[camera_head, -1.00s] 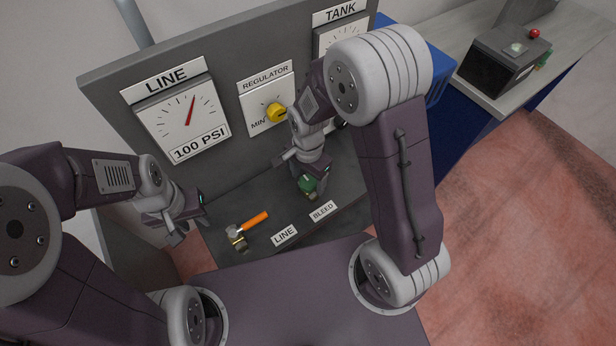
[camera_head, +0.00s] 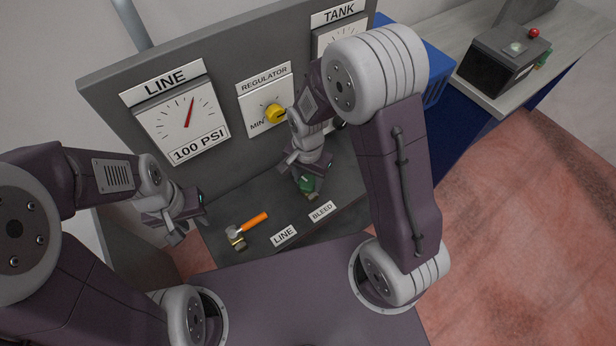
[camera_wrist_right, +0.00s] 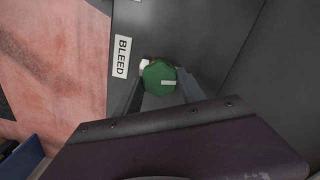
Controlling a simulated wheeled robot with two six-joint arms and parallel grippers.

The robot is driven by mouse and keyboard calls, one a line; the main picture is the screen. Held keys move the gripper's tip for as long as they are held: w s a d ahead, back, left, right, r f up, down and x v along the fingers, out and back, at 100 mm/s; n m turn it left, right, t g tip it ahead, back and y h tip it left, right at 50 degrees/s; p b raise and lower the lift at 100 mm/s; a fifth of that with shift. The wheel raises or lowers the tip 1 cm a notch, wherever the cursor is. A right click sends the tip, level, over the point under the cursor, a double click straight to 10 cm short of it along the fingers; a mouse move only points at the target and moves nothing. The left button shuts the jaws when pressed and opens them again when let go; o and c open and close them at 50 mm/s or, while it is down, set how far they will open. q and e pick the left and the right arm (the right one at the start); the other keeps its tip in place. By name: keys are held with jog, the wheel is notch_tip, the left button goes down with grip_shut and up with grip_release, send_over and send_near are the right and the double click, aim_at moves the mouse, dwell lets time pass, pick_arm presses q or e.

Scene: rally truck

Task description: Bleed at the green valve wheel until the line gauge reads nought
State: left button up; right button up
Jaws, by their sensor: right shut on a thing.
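The green valve wheel (camera_head: 307,184) stands by the BLEED label (camera_head: 322,211) on the grey shelf. In the right wrist view the green wheel (camera_wrist_right: 159,77) has a pale mark and sits between my fingers. My right gripper (camera_head: 303,178) is shut on the green wheel from above; it also shows in the right wrist view (camera_wrist_right: 157,95). The line gauge (camera_head: 186,120) has a red needle pointing up and slightly right, above a 100 PSI plate. My left gripper (camera_head: 190,222) hangs left of the shelf, apart from everything; its fingers look spread.
An orange-handled line valve (camera_head: 250,225) sits by the LINE label (camera_head: 284,236). The yellow regulator knob (camera_head: 275,113) is on the panel. The tank gauge (camera_head: 337,38) is partly hidden by my right arm. A blue crate (camera_head: 437,88) and dark box (camera_head: 498,60) are at right.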

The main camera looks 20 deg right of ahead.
jog(key=n+p, duration=0.1)
jog(key=n, duration=0.4)
jog(key=shift+n, duration=0.3)
jog(key=n, duration=0.5)
jog(key=shift+p, duration=0.35)
jog(key=n, duration=0.6)
jog(key=shift+r+n+p, duration=0.1)
jog(key=shift+n+p, duration=0.25)
jog(key=shift+n, duration=0.05)
jog(key=n, duration=0.5)
jog(key=shift+w+a, duration=0.1)
jog(key=o, duration=1.4)
jog(key=shift+c, duration=0.2)
